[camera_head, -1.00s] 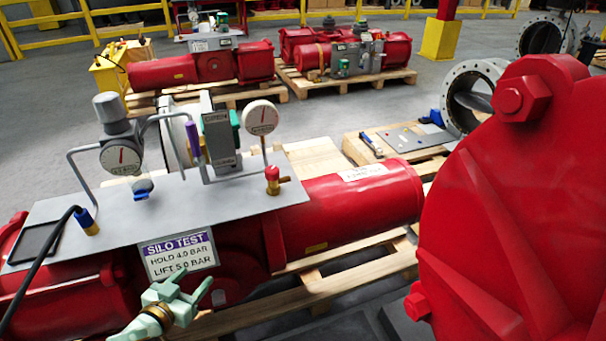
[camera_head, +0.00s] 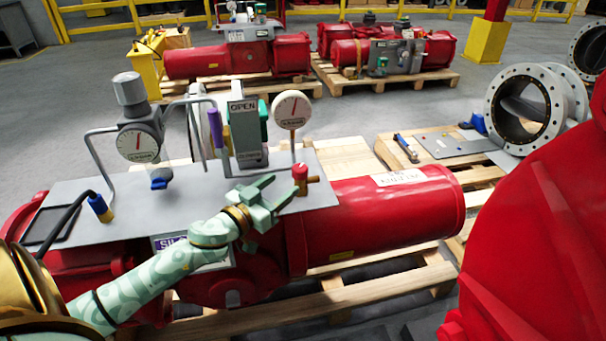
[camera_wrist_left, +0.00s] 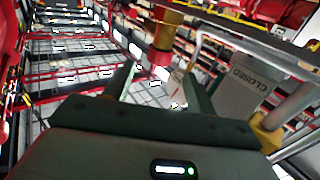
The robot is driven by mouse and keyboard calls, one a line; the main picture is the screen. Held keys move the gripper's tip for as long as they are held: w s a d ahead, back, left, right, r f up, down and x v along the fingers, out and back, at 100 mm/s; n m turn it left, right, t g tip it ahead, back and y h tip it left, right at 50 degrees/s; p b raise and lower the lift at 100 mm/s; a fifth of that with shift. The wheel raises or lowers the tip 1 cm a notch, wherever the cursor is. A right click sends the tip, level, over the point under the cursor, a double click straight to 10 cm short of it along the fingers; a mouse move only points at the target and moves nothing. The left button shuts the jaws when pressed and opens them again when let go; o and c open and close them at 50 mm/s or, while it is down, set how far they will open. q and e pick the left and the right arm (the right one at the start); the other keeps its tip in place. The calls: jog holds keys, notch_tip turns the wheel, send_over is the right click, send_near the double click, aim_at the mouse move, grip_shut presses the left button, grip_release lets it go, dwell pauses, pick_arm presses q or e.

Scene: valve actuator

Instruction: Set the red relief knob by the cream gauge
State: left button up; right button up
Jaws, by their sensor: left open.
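The red relief knob (camera_head: 300,172) sits on a small brass fitting at the right end of the grey plate (camera_head: 100,228). The round cream gauge (camera_head: 291,110) stands on a stem just above and behind the knob. My left gripper (camera_head: 286,181) is open, with its fingers pointing up and right towards the knob. In the left wrist view the knob (camera_wrist_left: 160,58) appears ahead, in line with the gap between the open fingers (camera_wrist_left: 158,88). I cannot tell whether either finger touches it. My right gripper is not in view.
The SILO sign (camera_head: 168,243) is mostly hidden behind my left arm. A large red body (camera_head: 545,240) fills the right side.

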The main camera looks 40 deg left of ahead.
aim_at(295, 175)
pick_arm(q)
jog(key=w+b, duration=0.1)
jog(key=w, duration=0.7)
jog(key=shift+d+b, duration=0.2)
jog(key=shift+b, duration=0.2)
jog(key=c, duration=1)
